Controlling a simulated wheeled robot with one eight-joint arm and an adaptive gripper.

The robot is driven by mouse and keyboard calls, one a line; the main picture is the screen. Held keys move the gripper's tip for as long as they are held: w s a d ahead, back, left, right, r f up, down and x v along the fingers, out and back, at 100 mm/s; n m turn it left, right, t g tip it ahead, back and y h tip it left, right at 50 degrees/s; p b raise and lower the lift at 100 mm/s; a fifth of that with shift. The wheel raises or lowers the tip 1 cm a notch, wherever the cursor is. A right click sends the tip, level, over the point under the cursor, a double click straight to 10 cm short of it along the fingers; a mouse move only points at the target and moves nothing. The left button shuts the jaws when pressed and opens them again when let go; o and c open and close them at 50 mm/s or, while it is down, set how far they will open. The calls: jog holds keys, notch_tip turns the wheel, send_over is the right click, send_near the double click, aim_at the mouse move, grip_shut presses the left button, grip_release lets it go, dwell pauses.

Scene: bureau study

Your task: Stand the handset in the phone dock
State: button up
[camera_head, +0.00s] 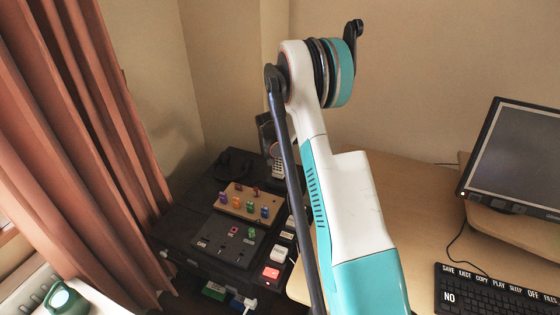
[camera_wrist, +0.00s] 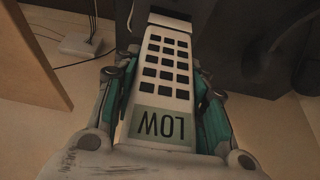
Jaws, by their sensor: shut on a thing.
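The handset (camera_wrist: 165,75) is pale, with a grid of dark keys and a grey-green display reading LOW, upside down in the wrist view. My gripper (camera_wrist: 162,62) is shut on it, with a teal and grey finger along each long side. In the head view the handset (camera_head: 276,149) shows as a small keypad piece beside my arm, above the dark cabinet, and my arm hides part of it.
A dark cabinet (camera_head: 175,231) carries a wooden peg board (camera_head: 240,203), a dark panel (camera_head: 226,241) and small labelled blocks. The wooden desk (camera_head: 420,205) holds a monitor (camera_head: 520,150) and a keyboard (camera_head: 490,295). A red curtain (camera_head: 75,130) hangs at left.

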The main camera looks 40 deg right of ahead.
aim_at(277, 157)
jog(key=shift+f+b, duration=1.25)
jog(key=shift+f, duration=0.4)
dwell(2.1)
jog(key=o, duration=1.1)
jog(key=shift+r, duration=0.1)
jog(key=v, duration=1.2)
